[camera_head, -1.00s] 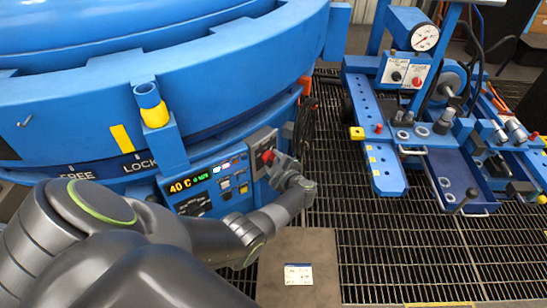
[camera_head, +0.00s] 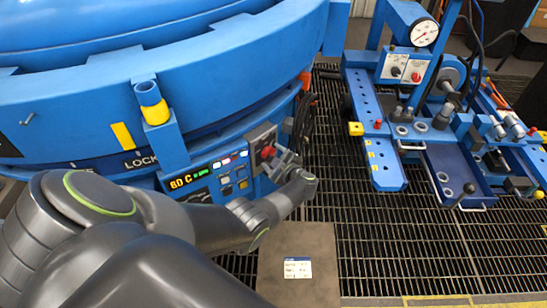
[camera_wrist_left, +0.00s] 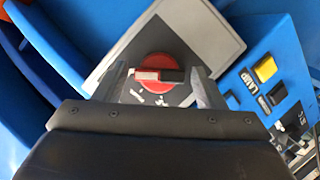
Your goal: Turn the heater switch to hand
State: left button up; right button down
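A red round knob (camera_head: 268,152) with a bar handle sits on a grey plate (camera_head: 260,137) at the right end of the blue furnace panel. In the left wrist view the red knob (camera_wrist_left: 157,66) faces me, its grey-and-black bar lying roughly level in the picture. White markings below it are too small to read, so I cannot confirm it is the heater switch. My left gripper (camera_head: 281,158) is at the knob. Its fingers (camera_wrist_left: 160,88) are apart on either side of the knob, with visible gaps. My right gripper is not in view.
The furnace panel has a lit display (camera_head: 188,179) and several buttons (camera_head: 226,181) left of the knob. Cables (camera_head: 303,122) hang just right of it. A blue machine with a gauge (camera_head: 424,33) stands farther right. Open grating (camera_head: 350,215) lies between.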

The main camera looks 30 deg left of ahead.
pick_arm(q)
jog(key=shift+o, duration=0.2)
jog(key=shift+r, duration=0.1)
jog(key=shift+s+d+r+p, duration=0.1)
jog(key=shift+s+d+p, duration=0.05)
jog(key=shift+d+p, duration=0.15)
jog(key=p+v, duration=0.7)
jog(key=v, duration=0.9)
jog(key=shift+s+d, duration=0.2)
jog(key=shift+d, duration=0.1)
jog(key=shift+r, duration=0.1)
